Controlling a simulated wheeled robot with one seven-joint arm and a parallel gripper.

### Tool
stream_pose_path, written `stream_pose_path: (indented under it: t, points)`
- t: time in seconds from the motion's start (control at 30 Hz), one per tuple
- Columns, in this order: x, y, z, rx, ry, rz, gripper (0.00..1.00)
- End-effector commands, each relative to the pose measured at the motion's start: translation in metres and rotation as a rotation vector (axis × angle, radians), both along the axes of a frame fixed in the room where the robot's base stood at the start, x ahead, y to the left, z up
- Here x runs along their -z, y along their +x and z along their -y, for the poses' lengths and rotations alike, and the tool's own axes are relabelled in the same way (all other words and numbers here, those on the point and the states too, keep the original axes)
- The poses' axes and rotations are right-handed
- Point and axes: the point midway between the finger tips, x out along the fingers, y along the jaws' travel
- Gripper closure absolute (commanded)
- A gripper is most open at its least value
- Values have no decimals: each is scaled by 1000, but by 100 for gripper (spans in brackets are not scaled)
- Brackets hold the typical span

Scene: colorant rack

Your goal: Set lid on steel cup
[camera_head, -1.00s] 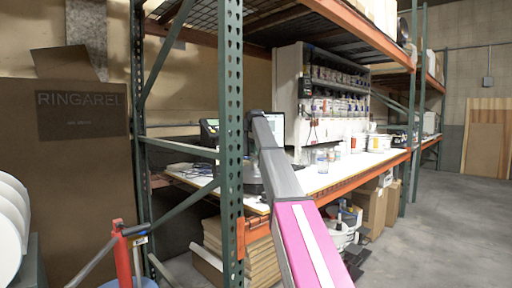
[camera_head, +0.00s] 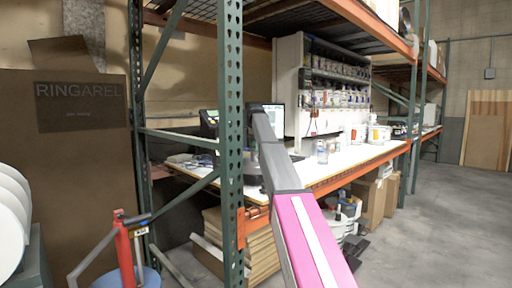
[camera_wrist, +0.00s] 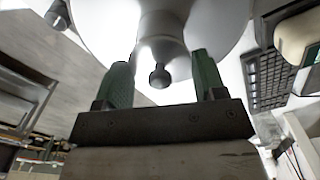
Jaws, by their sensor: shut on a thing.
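In the wrist view, my gripper (camera_wrist: 162,68) has two green fingers on either side of the grey centre piece of a wide, pale round thing, which looks like the lid (camera_wrist: 220,25). A small dark round knob (camera_wrist: 160,76) shows between the fingers. The lid's far side is cut off by the frame edge. I cannot pick out the steel cup with certainty in either view.
A white bench (camera_head: 345,160) runs along the rack, with jars (camera_head: 323,152) and white tubs (camera_head: 380,134) on it. A green upright post (camera_head: 230,150) stands close to my arm. A keyboard (camera_wrist: 272,78) lies near the lid in the wrist view. Open floor is at right.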

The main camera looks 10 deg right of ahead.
Motion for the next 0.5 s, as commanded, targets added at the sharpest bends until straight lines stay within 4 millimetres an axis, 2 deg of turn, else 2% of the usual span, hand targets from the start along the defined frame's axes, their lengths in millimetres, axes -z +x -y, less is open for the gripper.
stream_pose_path:
  t: [0.5]
  points:
    - [7, 0, 0, 0, 0, 0, 59]
